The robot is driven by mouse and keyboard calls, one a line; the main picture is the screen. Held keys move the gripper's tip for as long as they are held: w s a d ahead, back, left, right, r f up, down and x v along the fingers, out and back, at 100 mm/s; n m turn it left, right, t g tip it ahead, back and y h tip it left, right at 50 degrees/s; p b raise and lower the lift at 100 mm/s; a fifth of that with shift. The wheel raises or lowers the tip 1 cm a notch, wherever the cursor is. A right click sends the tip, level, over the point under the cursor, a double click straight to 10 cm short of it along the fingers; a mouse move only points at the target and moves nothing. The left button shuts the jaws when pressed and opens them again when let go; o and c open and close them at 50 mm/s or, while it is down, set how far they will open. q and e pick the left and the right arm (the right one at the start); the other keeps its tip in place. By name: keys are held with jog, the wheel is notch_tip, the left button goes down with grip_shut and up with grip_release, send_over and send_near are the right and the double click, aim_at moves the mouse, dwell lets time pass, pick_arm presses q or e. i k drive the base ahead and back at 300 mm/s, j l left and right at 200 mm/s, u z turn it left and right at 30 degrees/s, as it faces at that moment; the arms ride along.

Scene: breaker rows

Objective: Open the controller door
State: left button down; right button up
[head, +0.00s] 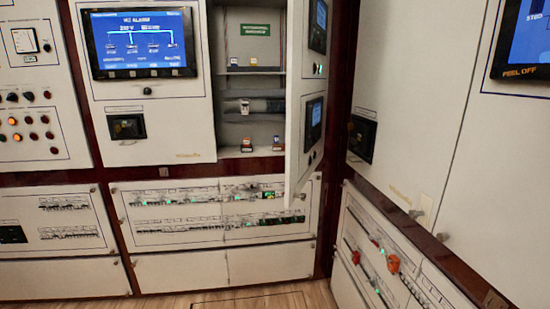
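One white cabinet door (307,110) stands swung open in the head view, jutting out toward me from the right side of its compartment. It carries two small dark screens. Behind it the grey compartment (234,88) shows shelves with a few small items and a green label (255,30). The door hides the compartment's right part. A shut white panel (165,135) with a large blue screen (145,43) is to its left. I cannot tell from any readable label which door is the controller door. Neither of my grippers is in view.
Breaker rows (218,207) run below the open compartment. A right-hand wall of white cabinets (415,100) meets it at a corner, with red-handled switches (393,263) low down. A gauge panel (30,90) is at far left. The wooden floor (200,300) shows at the bottom.

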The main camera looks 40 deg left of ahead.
aim_at(307, 91)
jog(key=i+j, duration=0.1)
jog(key=j, duration=0.5)
jog(key=i+j+z, duration=0.15)
jog(key=j, duration=1.1)
